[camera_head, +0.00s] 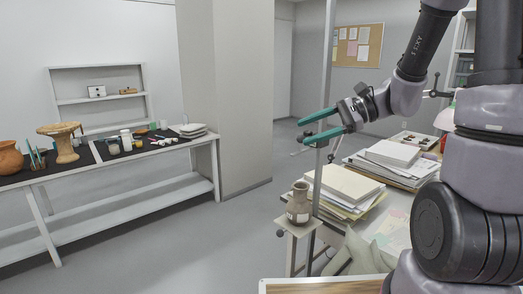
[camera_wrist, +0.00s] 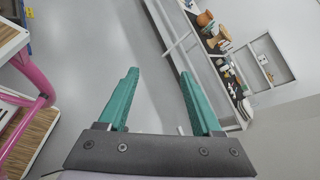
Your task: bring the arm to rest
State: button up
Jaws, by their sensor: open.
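My gripper (camera_head: 318,127) is raised in the air in the head view, its two green fingers pointing left. The fingers are apart with nothing between them. In the wrist view my gripper (camera_wrist: 155,95) also shows open and empty, with the grey floor beyond it. My arm reaches in from the right of the head view, bent at the elbow.
A brown jar (camera_head: 299,203) stands on a small stand below my gripper. Papers and books (camera_head: 345,184) cover a table to the right. A long bench (camera_head: 100,200) with pots is at the left. A pink frame (camera_wrist: 36,80) shows in the wrist view. Open floor lies between.

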jog(key=s+d+r+n+t+h, duration=0.5)
jog(key=s+d+r+n+h, duration=0.3)
jog(key=s+d+r+h, duration=0.1)
jog(key=shift+s+d+r+t+h, duration=0.35)
jog(key=shift+s+d+h, duration=0.45)
jog(key=shift+d+h, duration=0.35)
